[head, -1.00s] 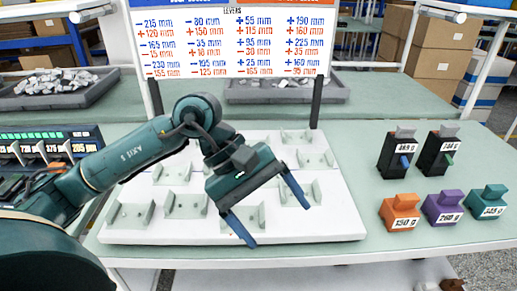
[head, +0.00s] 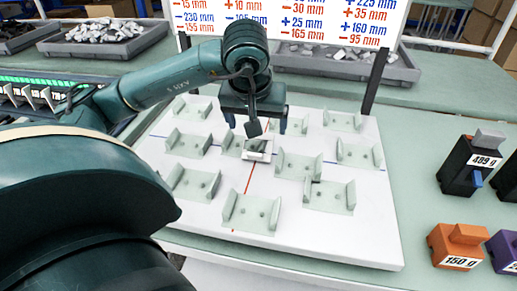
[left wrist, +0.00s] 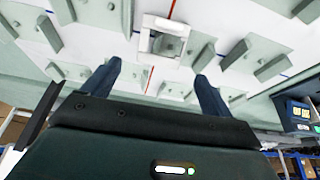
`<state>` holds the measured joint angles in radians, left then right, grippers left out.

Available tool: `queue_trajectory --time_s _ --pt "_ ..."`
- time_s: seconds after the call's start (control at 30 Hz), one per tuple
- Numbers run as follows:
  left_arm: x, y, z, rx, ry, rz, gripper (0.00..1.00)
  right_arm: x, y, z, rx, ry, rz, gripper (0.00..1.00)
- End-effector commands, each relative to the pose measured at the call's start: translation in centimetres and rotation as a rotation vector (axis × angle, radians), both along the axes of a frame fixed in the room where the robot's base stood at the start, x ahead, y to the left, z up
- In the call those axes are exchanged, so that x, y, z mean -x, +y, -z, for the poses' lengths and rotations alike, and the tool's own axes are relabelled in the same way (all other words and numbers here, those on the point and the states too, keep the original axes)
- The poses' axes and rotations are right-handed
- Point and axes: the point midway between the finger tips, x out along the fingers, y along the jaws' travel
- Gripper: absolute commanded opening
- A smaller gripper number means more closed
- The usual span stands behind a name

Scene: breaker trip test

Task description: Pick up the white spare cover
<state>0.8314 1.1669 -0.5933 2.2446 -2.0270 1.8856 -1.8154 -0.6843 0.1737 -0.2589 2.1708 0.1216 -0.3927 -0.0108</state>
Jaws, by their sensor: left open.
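A small white piece with a grey middle, which looks like the white spare cover (head: 257,150), is on the white board (head: 330,240) among the pale brackets, near the red line. In the left wrist view the cover (left wrist: 164,38) shows as a white frame around a grey centre, ahead of the fingers and between their lines. My left gripper (head: 256,121) is open and points down over the cover. It also shows in the left wrist view (left wrist: 158,72), with nothing between the fingers. The arm partly covers the cover's far side in the head view. My right gripper is not in view.
Several pale brackets (head: 252,212) stand around the cover on the board. Black and orange weight blocks (head: 456,247) stand at the right. A sign (head: 300,22) and grey trays (head: 105,38) are at the back.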

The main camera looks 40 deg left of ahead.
Motion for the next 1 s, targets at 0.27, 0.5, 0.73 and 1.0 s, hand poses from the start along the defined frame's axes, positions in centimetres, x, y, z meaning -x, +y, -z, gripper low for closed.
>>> queue_trajectory --time_s 0.27,0.5,0.73,1.0 --pt "-0.8 0.5 3.0 0.001 0.005 -0.001 0.85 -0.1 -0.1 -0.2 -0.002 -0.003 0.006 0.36" --pt "-1.6 0.9 5.2 0.000 0.001 0.001 0.85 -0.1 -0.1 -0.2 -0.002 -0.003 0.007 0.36" --pt "-1.7 0.9 5.2 0.000 0.000 0.001 0.84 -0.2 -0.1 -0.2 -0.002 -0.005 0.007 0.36" --pt "-1.6 0.9 5.2 0.001 0.000 0.000 0.62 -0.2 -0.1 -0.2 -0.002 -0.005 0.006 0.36"
